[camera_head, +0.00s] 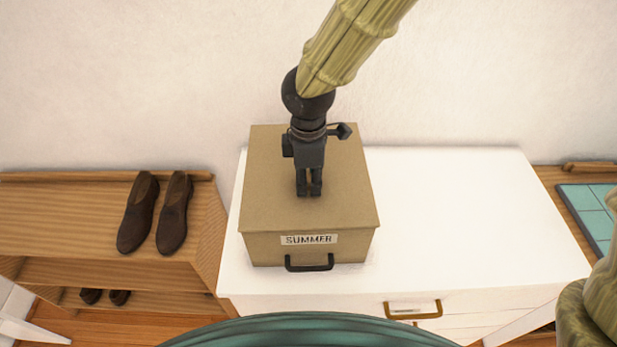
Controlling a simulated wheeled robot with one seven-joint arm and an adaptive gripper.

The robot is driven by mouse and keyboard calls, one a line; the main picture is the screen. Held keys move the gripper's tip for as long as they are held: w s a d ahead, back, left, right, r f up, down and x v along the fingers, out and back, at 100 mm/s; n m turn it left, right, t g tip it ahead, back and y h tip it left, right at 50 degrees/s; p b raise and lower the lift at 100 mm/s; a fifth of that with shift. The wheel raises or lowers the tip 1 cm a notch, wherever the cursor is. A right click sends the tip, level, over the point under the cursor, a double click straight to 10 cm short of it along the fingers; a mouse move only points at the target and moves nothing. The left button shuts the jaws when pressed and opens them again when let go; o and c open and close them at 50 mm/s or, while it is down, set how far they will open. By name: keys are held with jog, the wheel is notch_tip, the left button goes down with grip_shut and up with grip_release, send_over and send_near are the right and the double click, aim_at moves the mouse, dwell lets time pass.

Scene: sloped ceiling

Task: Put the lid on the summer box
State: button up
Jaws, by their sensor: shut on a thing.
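The summer box (268,252) is tan cardboard with a "SUMMER" label and a dark handle on its front. It stands on the left part of a white dresser. The tan lid (268,195) covers the top of the box, with its front edge just above the label. I cannot tell whether it is fully seated or slightly above the rim. My gripper (309,190) points down at the middle of the lid, with its fingers close together and shut on it. The exact grip point is hidden by the fingers.
The white dresser (450,215) has clear room right of the box. A wooden shoe rack (70,215) with brown shoes (155,212) stands to the left. A wooden surface with a teal tiled panel (588,205) is at the right. The wall is close behind.

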jog(key=o, duration=1.1)
jog(key=shift+o, duration=0.2)
notch_tip(320, 180, up, 12)
jog(key=shift+s, duration=0.15)
